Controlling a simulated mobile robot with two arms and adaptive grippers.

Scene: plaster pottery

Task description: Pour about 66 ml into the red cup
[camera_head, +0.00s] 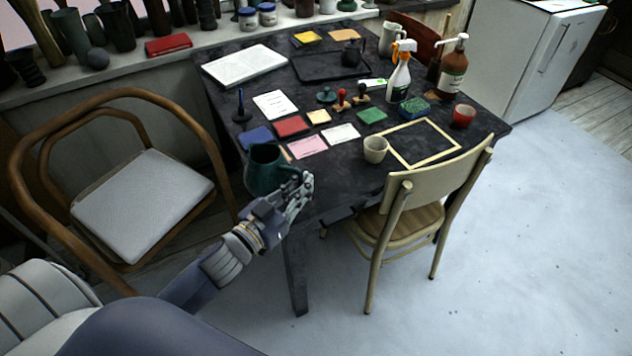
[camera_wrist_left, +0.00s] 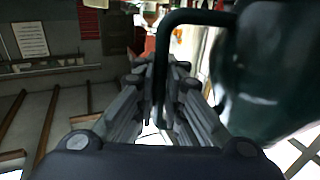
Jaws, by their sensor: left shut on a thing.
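A dark green jug (camera_head: 265,170) is at the near left edge of the black table, upright or nearly so. My left gripper (camera_head: 300,190) is shut on the jug's handle. In the left wrist view the handle (camera_wrist_left: 160,65) runs between my left gripper's fingers (camera_wrist_left: 165,90), and the jug's body (camera_wrist_left: 268,70) fills the right side. The red cup (camera_head: 463,115) stands on the table's right side, well apart from the jug. A cream cup (camera_head: 375,149) stands nearer. The jug's contents cannot be seen. My right gripper is out of view.
A pale wooden frame (camera_head: 445,152) lies between the cream and red cups. A spray bottle (camera_head: 399,78) and a brown pump bottle (camera_head: 453,70) stand behind. Coloured cards and stamps cover the table's middle. A cream chair (camera_head: 440,175) stands at the near right edge, a wooden armchair (camera_head: 140,205) at left.

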